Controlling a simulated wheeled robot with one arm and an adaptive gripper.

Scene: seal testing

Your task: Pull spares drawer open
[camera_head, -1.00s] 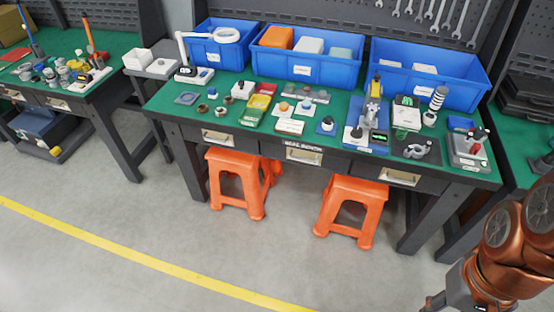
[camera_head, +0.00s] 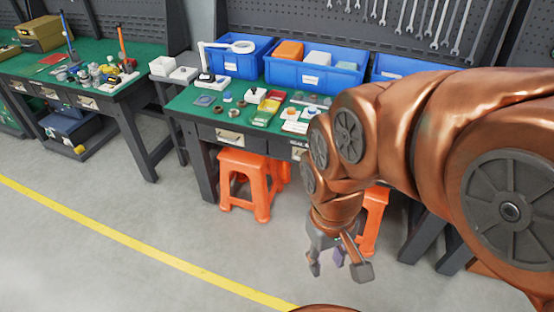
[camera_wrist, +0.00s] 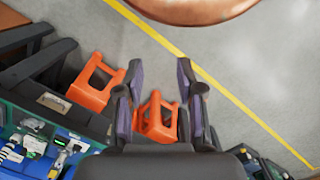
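The workbench has drawers under its green top. The left drawer (camera_head: 228,136) shows its pale handle and is shut. The middle drawer (camera_head: 299,153) is mostly hidden behind my arm, and the right one is fully hidden in the head view. In the wrist view a drawer with a pale handle (camera_wrist: 55,103) shows at the left. I cannot read which drawer is for spares. My gripper (camera_head: 339,272) hangs in front of the bench, over the floor, apart from any drawer. In the wrist view my gripper (camera_wrist: 158,75) has its fingers spread with nothing between them.
Orange stools stand under the bench, one at the left (camera_head: 250,183) and one behind my gripper (camera_head: 374,215). Blue bins (camera_head: 316,75) and small parts fill the benchtop. A second bench (camera_head: 100,85) stands at the left. The floor (camera_head: 130,215) in front is clear.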

